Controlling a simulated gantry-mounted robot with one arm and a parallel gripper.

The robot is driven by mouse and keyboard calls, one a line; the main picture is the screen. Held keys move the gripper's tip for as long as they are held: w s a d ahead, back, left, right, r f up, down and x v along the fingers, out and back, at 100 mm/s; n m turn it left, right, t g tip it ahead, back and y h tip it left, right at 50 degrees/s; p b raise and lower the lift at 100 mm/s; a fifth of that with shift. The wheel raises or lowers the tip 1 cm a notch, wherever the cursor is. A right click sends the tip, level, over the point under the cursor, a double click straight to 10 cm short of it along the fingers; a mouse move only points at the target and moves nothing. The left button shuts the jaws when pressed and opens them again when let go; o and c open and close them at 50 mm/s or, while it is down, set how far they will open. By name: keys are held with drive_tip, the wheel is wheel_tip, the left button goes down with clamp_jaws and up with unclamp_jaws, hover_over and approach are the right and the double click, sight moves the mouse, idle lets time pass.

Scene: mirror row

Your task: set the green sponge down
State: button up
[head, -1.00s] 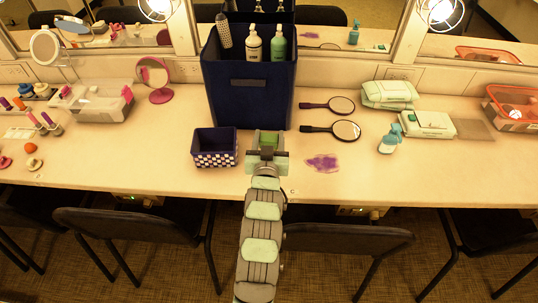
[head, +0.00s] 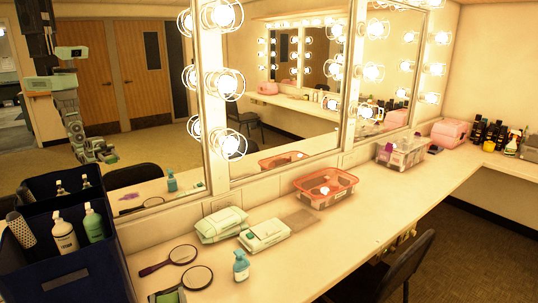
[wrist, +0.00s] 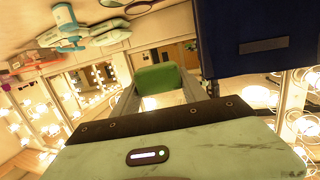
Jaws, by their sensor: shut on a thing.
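The green sponge (wrist: 158,78) is between the two fingers of my gripper (wrist: 157,90) in the wrist view. The fingers are shut on it, one on each side. In the head view only a small green part of the sponge (head: 167,297) shows at the bottom edge, right of the navy bin. The rest of my gripper and arm is cut off there. Whether the sponge touches the counter cannot be told.
The navy bin (head: 70,278) with bottles stands close on the left. Two hand mirrors (head: 197,278), a spray bottle (head: 241,266), wipe packs (head: 264,235) and an orange-rimmed bin (head: 326,190) stand along the counter (head: 340,240). Clear counter lies right of the spray bottle.

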drive_tip(key=w+d+m+t+h, duration=0.1)
drive_tip(key=w+d+m+h, duration=0.2)
drive_tip(key=d, duration=1.1)
drive_tip(key=w+d+m+t+h, duration=0.15)
drive_tip(key=d+h, duration=0.25)
drive_tip(key=d, duration=1)
drive_tip(key=s+r+p, duration=0.2)
drive_tip(key=s+p, duration=1.5)
drive_tip(key=p, duration=0.5)
drive_tip(key=shift+s+a+m+g, duration=0.15)
drive_tip(key=shift+a+m+g, duration=0.1)
drive_tip(key=shift+m+g, duration=0.15)
drive_tip(key=shift+r, duration=0.1)
